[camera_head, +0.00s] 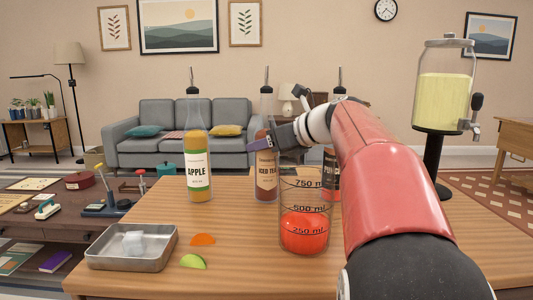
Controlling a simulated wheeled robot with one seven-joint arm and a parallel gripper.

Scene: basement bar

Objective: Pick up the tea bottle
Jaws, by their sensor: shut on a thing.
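The tea bottle (266,182), with an "ICED TEA" label and a thin pourer on top, stands upright at the back of the wooden table, or very close above it. My gripper (262,144) reaches in from the right and is shut on the bottle around its upper body, just above the label. The far finger is hard to make out behind the bottle. The bottle's base seems at table height; I cannot tell whether it touches.
An apple bottle (198,155) stands left of the tea bottle. Another bottle (329,170) is partly hidden behind my arm. A measuring beaker (305,240) with a red ball stands in front. A metal tray (120,262), fruit slices (193,262) and a drink dispenser (444,95) are nearby.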

